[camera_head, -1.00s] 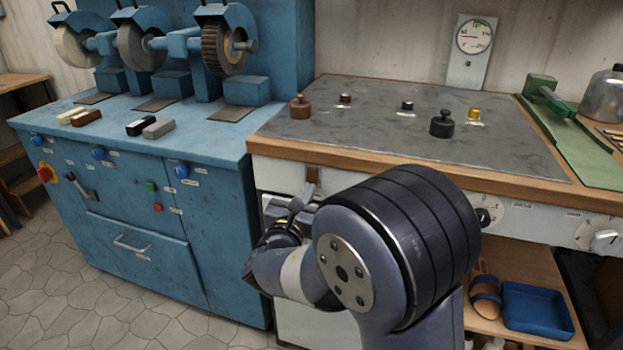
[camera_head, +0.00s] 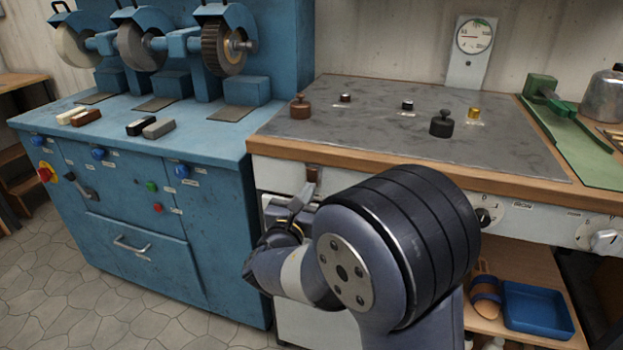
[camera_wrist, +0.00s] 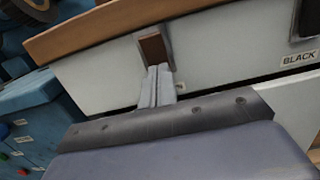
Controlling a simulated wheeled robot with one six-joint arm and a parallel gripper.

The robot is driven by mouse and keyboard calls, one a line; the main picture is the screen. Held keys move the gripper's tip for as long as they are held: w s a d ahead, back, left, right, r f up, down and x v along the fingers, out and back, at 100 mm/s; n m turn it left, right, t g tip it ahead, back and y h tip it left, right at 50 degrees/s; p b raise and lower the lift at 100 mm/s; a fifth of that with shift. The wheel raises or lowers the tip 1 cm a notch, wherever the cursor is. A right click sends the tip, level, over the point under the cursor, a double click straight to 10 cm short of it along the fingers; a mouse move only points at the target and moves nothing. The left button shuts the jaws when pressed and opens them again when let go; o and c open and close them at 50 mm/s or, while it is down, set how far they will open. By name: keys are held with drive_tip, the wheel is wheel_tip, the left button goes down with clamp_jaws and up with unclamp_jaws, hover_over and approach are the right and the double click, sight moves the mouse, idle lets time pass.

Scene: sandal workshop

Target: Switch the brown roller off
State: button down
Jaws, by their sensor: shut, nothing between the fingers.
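A small brown rocker switch (camera_head: 313,173) sits in a light frame on the white front panel, just under the wooden bench edge. It also shows in the wrist view (camera_wrist: 153,48). My gripper (camera_head: 307,189) is shut and empty, its fingertips pointing up at the switch. In the wrist view the fingertips (camera_wrist: 159,69) are at the lower end of the brown switch. They seem to touch it, but contact is not certain. The fingers partly cover a label below the switch. No roller can be made out on the bench top.
A dark switch (camera_wrist: 308,18) with a BLACK label is to the right in the wrist view. A blue grinding machine (camera_head: 150,260) stands to the left. Brown and black weights (camera_head: 441,124) rest on the grey bench top (camera_head: 370,130). Dials (camera_head: 487,216) are farther right.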

drive_tip(key=v, duration=0.7)
drive_tip(key=shift+s+r, duration=0.3)
drive_tip(key=shift+s, duration=0.1)
drive_tip(key=shift+a, duration=0.1)
drive_tip(key=x, duration=0.7)
drive_tip(key=shift+w+f, duration=0.3)
drive_tip(key=shift+w, duration=0.1)
drive_tip(key=shift+s, duration=0.1)
